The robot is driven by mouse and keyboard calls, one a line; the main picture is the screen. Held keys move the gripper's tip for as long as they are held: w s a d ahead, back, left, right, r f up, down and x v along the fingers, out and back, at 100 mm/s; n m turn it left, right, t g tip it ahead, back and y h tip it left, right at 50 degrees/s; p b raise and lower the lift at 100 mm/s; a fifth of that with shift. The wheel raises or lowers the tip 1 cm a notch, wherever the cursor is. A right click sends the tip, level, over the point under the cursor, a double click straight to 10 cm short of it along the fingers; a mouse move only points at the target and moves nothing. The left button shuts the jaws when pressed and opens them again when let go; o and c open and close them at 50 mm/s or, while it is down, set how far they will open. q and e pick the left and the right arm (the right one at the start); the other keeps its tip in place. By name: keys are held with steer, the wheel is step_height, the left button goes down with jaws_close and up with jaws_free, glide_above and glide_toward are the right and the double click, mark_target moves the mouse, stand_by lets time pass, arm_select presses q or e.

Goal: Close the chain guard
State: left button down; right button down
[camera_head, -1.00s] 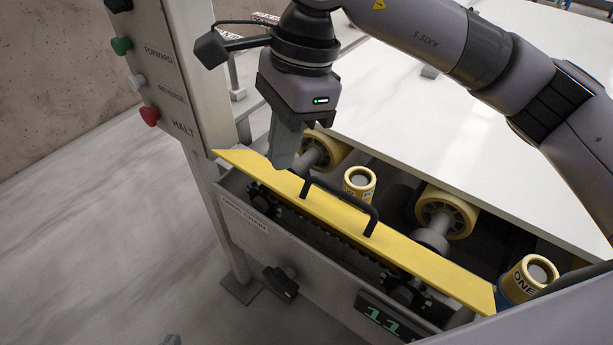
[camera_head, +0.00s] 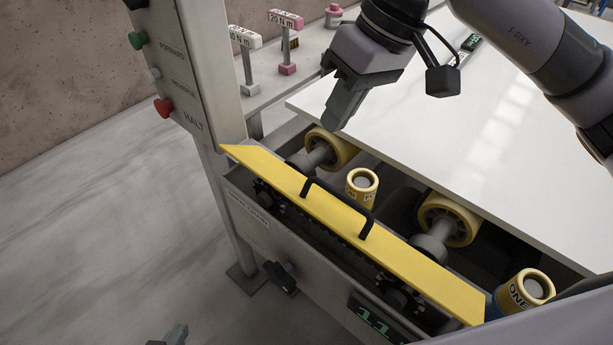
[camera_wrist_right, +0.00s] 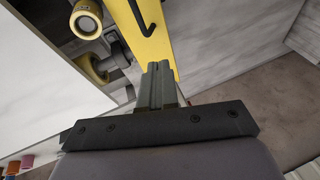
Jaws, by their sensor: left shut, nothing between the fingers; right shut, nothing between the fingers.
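The chain guard (camera_head: 340,222) is a long yellow panel with a black handle (camera_head: 340,196). It stands raised and tilted along the steel trough, with chain and sprockets (camera_head: 395,296) showing below it. The guard and part of its handle also show in the right wrist view (camera_wrist_right: 152,44). My right gripper (camera_head: 338,122) is shut and empty, above the far-left roller and behind the guard, apart from it in the head view. Its shut fingers (camera_wrist_right: 158,72) overlap the guard in the wrist view. My left gripper (camera_head: 176,334) is shut at the bottom edge, low and left of the trough.
Yellow rollers (camera_head: 450,218) and yellow cylinders (camera_head: 361,186) lie behind the guard beside a white slab (camera_head: 450,120). A control post with buttons (camera_head: 163,106) stands left. Torque tools (camera_head: 285,40) stand behind. A black knob (camera_head: 281,277) sticks out of the trough front.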

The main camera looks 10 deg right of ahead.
steer(key=n, duration=0.2)
steer(key=p, duration=0.1)
glide_toward(293, 197)
steer(key=w+f, duration=0.2)
steer(key=shift+a+f, duration=0.1)
steer(key=shift+f, duration=0.3)
steer(key=shift+s+a+f, duration=0.3)
steer(key=shift+f, duration=0.15)
steer(key=shift+s+a+f, duration=0.25)
steer(key=shift+f, duration=0.2)
steer(key=shift+s+a+f+p, duration=0.15)
steer(key=shift+a+f+p, duration=0.15)
steer(key=shift+f, duration=0.1)
arm_select(q)
steer(key=shift+s+a+r, duration=0.15)
steer(key=shift+s+r, duration=0.05)
steer(key=shift+r, duration=0.15)
arm_select(e)
steer(key=shift+f, duration=0.1)
